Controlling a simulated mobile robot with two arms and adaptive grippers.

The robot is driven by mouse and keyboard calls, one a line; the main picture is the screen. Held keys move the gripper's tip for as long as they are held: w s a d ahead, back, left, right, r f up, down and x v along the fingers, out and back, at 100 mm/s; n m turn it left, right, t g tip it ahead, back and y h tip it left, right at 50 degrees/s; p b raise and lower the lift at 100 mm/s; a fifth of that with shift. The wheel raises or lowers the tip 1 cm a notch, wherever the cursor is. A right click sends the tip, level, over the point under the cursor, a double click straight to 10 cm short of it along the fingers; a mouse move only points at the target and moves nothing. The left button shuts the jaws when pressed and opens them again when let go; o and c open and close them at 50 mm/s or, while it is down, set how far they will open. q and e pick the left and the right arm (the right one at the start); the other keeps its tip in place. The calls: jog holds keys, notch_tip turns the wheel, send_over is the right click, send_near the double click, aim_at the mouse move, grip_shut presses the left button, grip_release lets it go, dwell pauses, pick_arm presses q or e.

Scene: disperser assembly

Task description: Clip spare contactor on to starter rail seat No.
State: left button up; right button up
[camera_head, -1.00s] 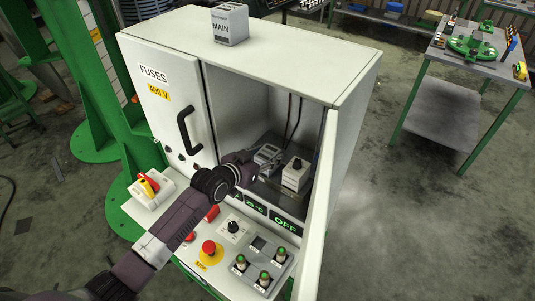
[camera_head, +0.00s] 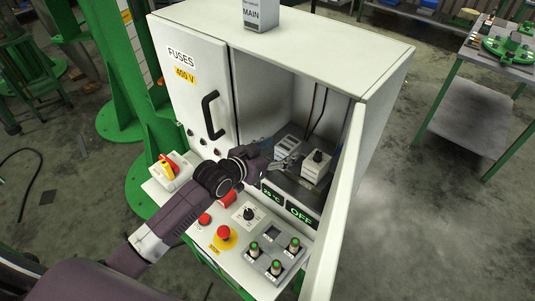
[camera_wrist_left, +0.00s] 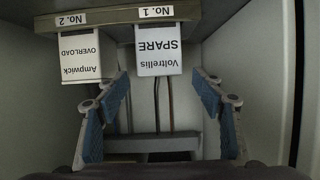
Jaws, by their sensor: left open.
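The spare contactor (camera_wrist_left: 158,58) is a pale block lettered "Voltrellis SPARE", upside down in the left wrist view. It stands at the rail strip's (camera_wrist_left: 108,18) No. 1 label, touching or nearly so; whether it is clipped, I cannot tell. The overload unit (camera_wrist_left: 80,57), "Ampwick OVERLOAD", stands at No. 2. My left gripper (camera_wrist_left: 162,85) is open and empty, its blue-padded fingers apart on either side below the spare contactor's near end. In the head view my left gripper (camera_head: 287,164) reaches inside the cabinet, near a pale block (camera_head: 290,147). My right gripper is not in view.
The cabinet (camera_head: 330,40) has an open door (camera_head: 338,205) on the right. A knobbed block (camera_head: 317,166) stands inside. A block marked MAIN (camera_head: 261,15) sits on top. The control panel (camera_head: 207,232) with buttons lies under my left arm. A green-legged table (camera_head: 490,58) stands back right.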

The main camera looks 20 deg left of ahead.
pick_arm(q)
jog(key=v, duration=0.6)
jog(key=shift+s+r, duration=0.2)
jog(key=shift+s, duration=0.1)
jog(key=shift+a, duration=0.15)
